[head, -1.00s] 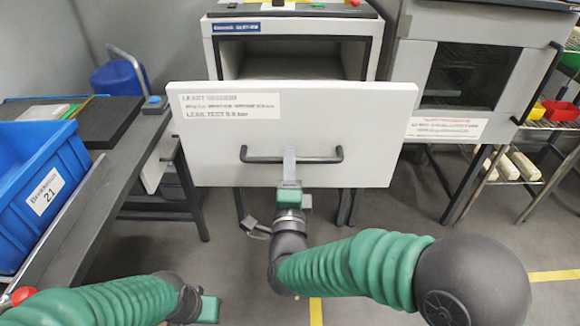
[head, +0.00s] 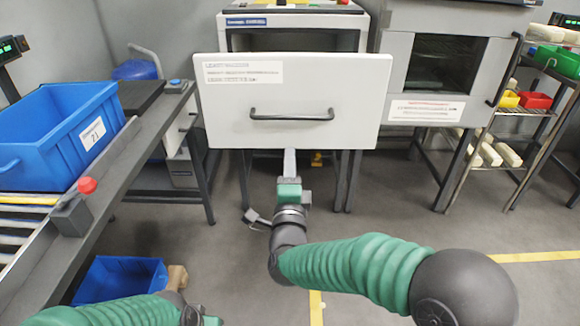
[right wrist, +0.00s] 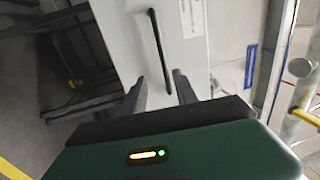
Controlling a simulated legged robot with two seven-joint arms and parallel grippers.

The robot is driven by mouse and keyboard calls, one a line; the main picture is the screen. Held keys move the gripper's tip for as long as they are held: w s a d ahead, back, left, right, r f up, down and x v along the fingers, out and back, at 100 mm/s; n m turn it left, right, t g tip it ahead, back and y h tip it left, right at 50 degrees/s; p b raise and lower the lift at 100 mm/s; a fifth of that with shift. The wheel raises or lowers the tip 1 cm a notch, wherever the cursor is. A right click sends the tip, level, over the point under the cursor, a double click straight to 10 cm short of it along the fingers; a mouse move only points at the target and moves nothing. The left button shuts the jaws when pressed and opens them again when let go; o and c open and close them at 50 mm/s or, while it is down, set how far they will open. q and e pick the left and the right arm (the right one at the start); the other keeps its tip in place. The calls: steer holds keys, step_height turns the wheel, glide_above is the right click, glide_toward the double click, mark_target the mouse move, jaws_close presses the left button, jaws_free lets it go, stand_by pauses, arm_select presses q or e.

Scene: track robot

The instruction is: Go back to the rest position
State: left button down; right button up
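The white front panel (head: 350,125) of the leak test machine stands out, with its dark bar handle (head: 291,116) across it. My right gripper (head: 290,164) is below the handle and clear of it, in front of the panel's lower edge. In the right wrist view its two fingers (right wrist: 160,92) are apart with nothing between them, and the handle (right wrist: 160,48) lies beyond the tips. My left gripper (head: 208,320) shows only partly at the bottom edge. Its fingers cannot be made out.
A blue crate (head: 40,112) sits on the roller conveyor at left, beside a dark bench (head: 150,125). Another blue bin (head: 120,278) is on the floor below. A second machine (head: 440,70) and a shelf (head: 535,110) with coloured bins stand at right. Grey floor is open around my right arm.

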steer(key=s+d+f+n+g+y, duration=0.1)
steer(key=s+d+f+n+g, duration=0.4)
steer(key=f, duration=0.3)
steer(key=s+d+f+n+g+y, duration=0.1)
steer(key=s+d+f+n+g, duration=0.35)
steer(key=f+n, duration=0.4)
steer(key=s+d+f+n+g+h, duration=0.1)
steer(key=s+d+f+g, duration=0.25)
steer(key=s, duration=0.25)
steer(key=s+d+f+n+g+h, duration=0.1)
steer(key=s+d+f+n+g, duration=0.1)
steer(key=s+d, duration=0.3)
steer(key=s+d+f+n+g, duration=0.1)
steer(key=s+d+f+g, duration=0.15)
steer(key=s, duration=0.55)
steer(key=w+p+v, duration=0.2)
steer(key=p+v, duration=0.9)
steer(key=w+r+p+v, duration=0.1)
steer(key=w+p+v, duration=0.2)
steer(key=p+v, duration=0.8)
steer(key=w+r+p+v, duration=0.1)
steer(key=w+p+v, duration=0.1)
steer(key=p+v, duration=0.9)
steer(key=shift+p, duration=1.1)
